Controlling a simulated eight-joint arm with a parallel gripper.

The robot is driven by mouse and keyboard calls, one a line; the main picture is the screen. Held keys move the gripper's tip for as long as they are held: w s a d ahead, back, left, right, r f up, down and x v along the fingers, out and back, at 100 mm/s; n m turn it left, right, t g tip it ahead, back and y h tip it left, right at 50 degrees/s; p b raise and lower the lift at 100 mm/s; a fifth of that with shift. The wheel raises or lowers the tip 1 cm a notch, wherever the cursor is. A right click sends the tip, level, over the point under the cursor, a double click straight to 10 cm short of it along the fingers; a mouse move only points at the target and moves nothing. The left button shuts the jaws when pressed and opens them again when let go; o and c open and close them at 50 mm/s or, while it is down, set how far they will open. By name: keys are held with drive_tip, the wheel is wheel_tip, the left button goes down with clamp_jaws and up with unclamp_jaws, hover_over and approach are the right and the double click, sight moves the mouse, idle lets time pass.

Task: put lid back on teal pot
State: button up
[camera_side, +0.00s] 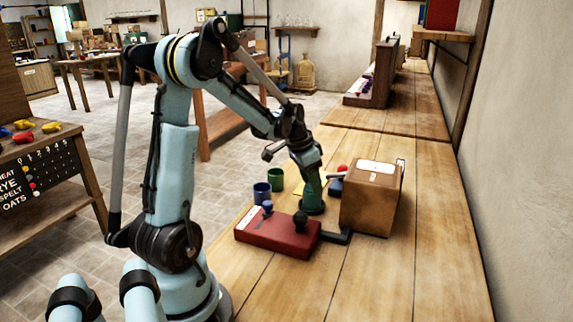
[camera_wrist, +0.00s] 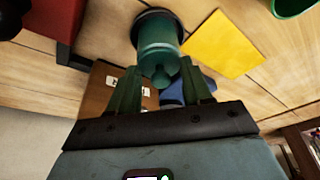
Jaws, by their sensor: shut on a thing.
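The teal pot (camera_wrist: 158,35) stands upright on the wooden bench, with a dark ring around its foot. In the side view the pot (camera_side: 312,199) is directly below my gripper (camera_side: 311,180). The teal lid (camera_wrist: 161,72), with a small rounded knob, is at the top end of the pot. In the wrist view my gripper (camera_wrist: 160,68) has one finger on each side of the lid and is shut on it. The lid looks in line with the pot. I cannot tell whether it is fully seated, as the fingers hide part of the rim.
A cardboard box (camera_side: 372,198) stands close on the right. A red box (camera_side: 277,234) with knobs lies in front. A blue cup (camera_side: 261,194) and a green cup (camera_side: 275,179) stand left. A yellow sheet (camera_wrist: 222,45) lies beside the pot. The bench's right front is clear.

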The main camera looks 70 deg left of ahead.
idle(0.3)
drive_tip(key=o, duration=1.5)
drive_tip(key=shift+r, duration=3.45)
clamp_jaws()
